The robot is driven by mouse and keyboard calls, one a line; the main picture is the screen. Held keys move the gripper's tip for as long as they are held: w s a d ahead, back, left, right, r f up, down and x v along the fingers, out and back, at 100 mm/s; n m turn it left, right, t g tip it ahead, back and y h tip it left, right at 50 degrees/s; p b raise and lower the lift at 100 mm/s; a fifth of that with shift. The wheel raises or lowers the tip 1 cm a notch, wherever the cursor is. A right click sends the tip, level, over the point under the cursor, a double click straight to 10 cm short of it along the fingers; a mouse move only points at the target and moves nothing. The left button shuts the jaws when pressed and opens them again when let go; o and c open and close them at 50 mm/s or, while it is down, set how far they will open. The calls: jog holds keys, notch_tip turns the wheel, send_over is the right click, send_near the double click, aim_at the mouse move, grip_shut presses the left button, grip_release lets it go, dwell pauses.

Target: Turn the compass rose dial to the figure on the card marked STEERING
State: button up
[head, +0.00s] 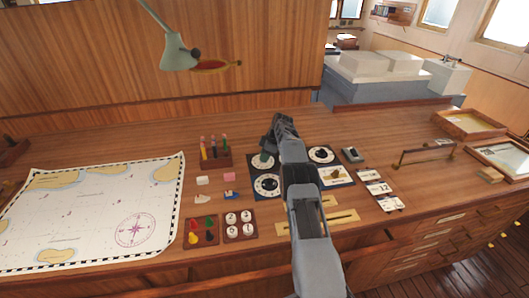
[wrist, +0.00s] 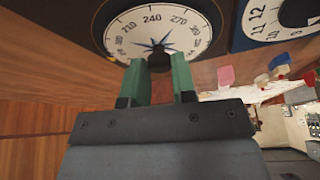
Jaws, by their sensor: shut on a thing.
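The compass rose dial (wrist: 185,18) fills the top of the wrist view. It has a white face with a blue star and figures 210, 240, 270 and 300 readable. My gripper (wrist: 159,62) is shut on its dark central knob (wrist: 159,57), one green finger on each side. In the head view my gripper (head: 265,155) is over the back-left dial (head: 263,161) of the panel, partly covering it. Several small white cards lie right of the dials, including a back card (head: 368,174) and a front card (head: 389,203). Their print is too small to read, so I cannot tell which says STEERING.
Nearby dials are the front-left one (head: 267,184) and the back-right one (head: 321,155). A peg rack (head: 215,160), a chart (head: 95,215) and trays of coloured pieces (head: 201,232) stand to the left. A brass rail (head: 425,152) is at right. A lamp (head: 178,52) hangs above.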

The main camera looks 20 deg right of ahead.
jog(key=shift+n+p, duration=0.3)
jog(key=shift+p, duration=0.05)
dwell(0.3)
jog(key=o, duration=0.9)
jog(key=shift+o, duration=0.2)
jog(key=p+v, duration=0.2)
jog(key=v, duration=0.5)
jog(key=shift+r, duration=0.3)
